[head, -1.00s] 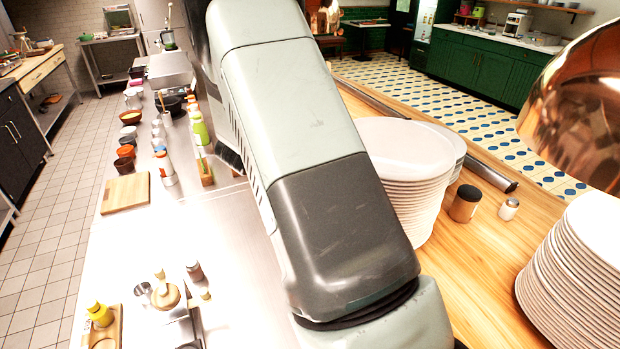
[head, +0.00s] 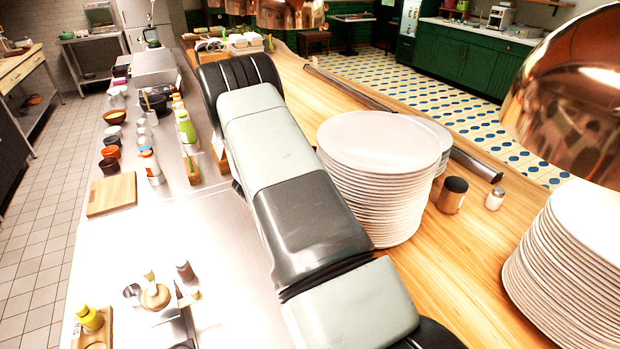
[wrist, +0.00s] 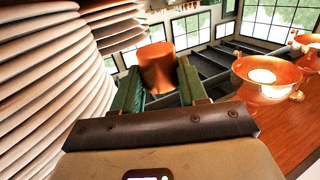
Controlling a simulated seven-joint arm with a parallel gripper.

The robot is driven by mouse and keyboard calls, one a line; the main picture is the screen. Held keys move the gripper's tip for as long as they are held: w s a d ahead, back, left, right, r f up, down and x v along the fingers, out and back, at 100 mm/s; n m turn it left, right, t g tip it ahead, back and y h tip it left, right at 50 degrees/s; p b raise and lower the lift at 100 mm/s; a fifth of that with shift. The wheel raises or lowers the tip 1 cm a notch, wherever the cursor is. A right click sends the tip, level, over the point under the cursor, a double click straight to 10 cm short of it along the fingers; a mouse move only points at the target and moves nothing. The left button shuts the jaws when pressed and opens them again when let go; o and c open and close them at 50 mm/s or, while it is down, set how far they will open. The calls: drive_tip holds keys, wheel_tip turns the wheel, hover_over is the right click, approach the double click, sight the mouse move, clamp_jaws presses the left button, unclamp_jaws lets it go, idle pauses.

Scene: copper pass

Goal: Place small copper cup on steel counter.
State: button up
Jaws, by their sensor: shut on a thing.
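The small copper cup (wrist: 157,66) is between the green fingers of my gripper (wrist: 159,88) in the wrist view. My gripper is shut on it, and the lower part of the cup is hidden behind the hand. The steel counter (head: 130,245) runs along the left of the wooden counter in the head view. My gripper and the cup are out of the head view; my arm crosses it toward the bottom right.
White plate stacks (head: 385,185) (head: 575,265) stand on the wooden counter (head: 470,260); stacked plates (wrist: 50,80) are close left of my gripper. Two-handled copper vessels (wrist: 268,80) are at right. A cutting board (head: 112,194) and bottles occupy the steel counter, with clear patches between.

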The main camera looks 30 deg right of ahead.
wheel_tip(320, 180, down, 7)
drive_tip(key=shift+r, duration=0.1)
idle(0.4)
drive_tip(key=o, duration=1.1)
drive_tip(key=shift+f, duration=0.25)
